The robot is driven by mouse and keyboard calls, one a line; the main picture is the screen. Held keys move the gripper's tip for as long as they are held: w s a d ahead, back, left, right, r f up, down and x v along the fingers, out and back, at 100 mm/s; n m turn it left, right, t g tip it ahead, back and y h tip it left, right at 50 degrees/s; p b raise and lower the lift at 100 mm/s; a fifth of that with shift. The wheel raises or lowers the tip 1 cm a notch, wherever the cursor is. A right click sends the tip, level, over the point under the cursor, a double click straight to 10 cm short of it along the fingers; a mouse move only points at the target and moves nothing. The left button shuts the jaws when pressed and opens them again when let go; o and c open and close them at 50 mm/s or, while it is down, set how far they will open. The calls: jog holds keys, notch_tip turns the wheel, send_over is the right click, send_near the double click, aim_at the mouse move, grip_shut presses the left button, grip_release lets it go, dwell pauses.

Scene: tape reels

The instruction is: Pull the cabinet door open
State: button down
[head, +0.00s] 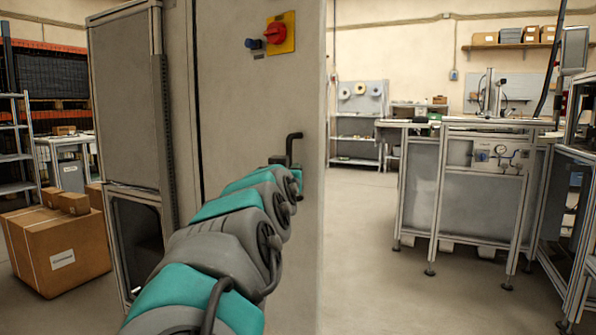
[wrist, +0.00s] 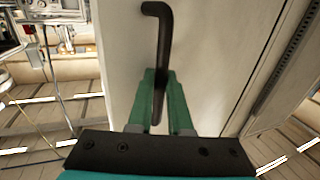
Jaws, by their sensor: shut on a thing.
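The cabinet door (head: 235,110) is a tall pale grey panel in the middle of the head view. It carries a black bent handle (head: 293,146) near its right edge. A dark upright seam runs along the panel's left side; I cannot tell whether the door stands ajar. My arm reaches up to the handle and mostly hides my gripper in the head view. In the wrist view my gripper (wrist: 157,78) has its green fingers closed around the handle (wrist: 165,30). The handle's bent top sticks out beyond the fingertips, and its lower part runs between them.
A red rotary switch (head: 276,33) on a yellow plate sits high on the panel. Cardboard boxes (head: 62,250) stand on the floor at left. A metal workbench (head: 465,190) stands at right. The floor (head: 365,240) between cabinet and bench is clear.

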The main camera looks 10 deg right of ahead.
jog(key=shift+a+r, duration=0.2)
jog(key=shift+a, duration=0.15)
jog(key=c, duration=1.1)
grip_release()
jog(key=shift+w+a, duration=0.1)
jog(key=shift+c, duration=0.2)
jog(key=shift+f, duration=0.1)
jog(key=shift+d, duration=0.35)
